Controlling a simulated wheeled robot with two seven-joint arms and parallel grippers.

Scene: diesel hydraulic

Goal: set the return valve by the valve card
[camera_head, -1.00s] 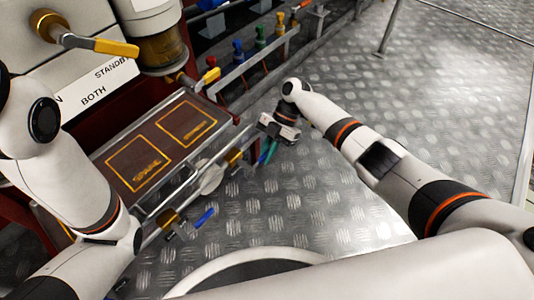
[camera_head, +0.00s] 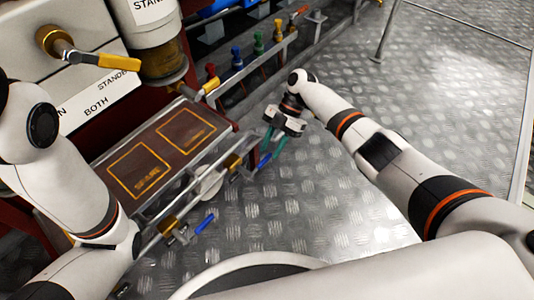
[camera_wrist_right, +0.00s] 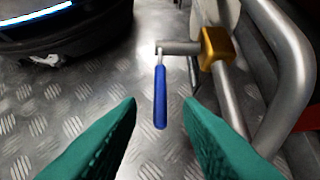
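My right gripper (camera_head: 272,146) is open, with green fingers, low beside the pipe rail right of the dark panel. In the right wrist view, a valve with a blue lever (camera_wrist_right: 160,98) and a brass body (camera_wrist_right: 216,48) lies ahead. The lever shows in the gap between the fingertips, with space on both sides; I cannot tell its depth between them. In the head view this blue lever (camera_head: 265,161) shows by the fingers. A second blue lever (camera_head: 205,223) with a brass body (camera_head: 168,225) is nearer. My left arm is at the left; its gripper is out of view. I cannot identify the valve card for certain.
A dark panel (camera_head: 160,148) has two yellow-outlined squares. Several coloured small valves line a rail (camera_head: 250,68) behind. The metal floor (camera_head: 330,215) is open to the right.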

